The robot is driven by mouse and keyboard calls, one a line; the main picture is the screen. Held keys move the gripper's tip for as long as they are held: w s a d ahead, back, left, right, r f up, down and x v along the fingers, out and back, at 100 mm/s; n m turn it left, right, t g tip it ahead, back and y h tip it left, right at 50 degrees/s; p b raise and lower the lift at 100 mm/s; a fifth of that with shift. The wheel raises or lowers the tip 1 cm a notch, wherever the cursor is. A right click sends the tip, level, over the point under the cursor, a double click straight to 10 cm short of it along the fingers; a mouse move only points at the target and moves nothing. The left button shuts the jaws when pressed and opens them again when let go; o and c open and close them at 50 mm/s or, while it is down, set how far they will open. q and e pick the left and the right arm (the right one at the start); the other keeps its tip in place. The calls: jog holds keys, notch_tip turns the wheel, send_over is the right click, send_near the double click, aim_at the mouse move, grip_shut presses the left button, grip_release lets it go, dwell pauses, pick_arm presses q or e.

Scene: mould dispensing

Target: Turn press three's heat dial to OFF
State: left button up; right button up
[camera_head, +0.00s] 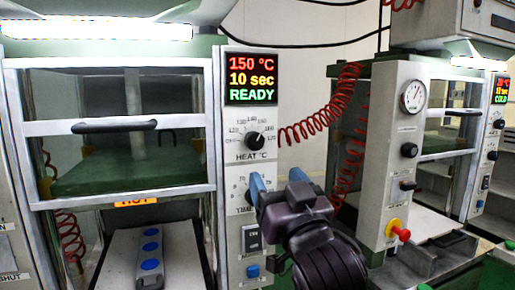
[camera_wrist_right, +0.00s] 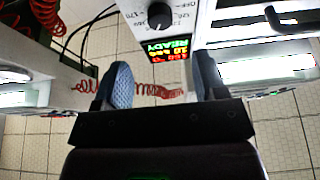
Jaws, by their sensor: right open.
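The near press has a HEAT °C dial (camera_head: 254,141), a black knob with a pale pointer turned to the upper right, among the scale numbers. No press number is readable. The display (camera_head: 251,79) above reads 150 °C, 10 sec, READY. My right gripper (camera_head: 277,184) is below the dial in the head view, its blue fingertips apart and empty, partly covering the TIMER dial. In the right wrist view, the black heat knob (camera_wrist_right: 159,16) shows upside down beyond the open fingers (camera_wrist_right: 163,82), not touched by them. My left gripper is out of view.
A guard with a black handle (camera_head: 115,126) covers the near press. Below lies a grey tool with blue ovals (camera_head: 150,258). A rocker switch (camera_head: 252,238) sits under the dials. Red coiled hoses hang between.

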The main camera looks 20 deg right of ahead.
aim_at(256, 144)
jog(key=p+x, duration=0.1)
jog(key=x, duration=0.8)
jog(key=shift+w+r, duration=0.15)
jog(key=shift+w, duration=0.1)
jog(key=shift+w+r, duration=0.15)
jog(key=shift+w, duration=0.4)
jog(key=shift+c, duration=0.3)
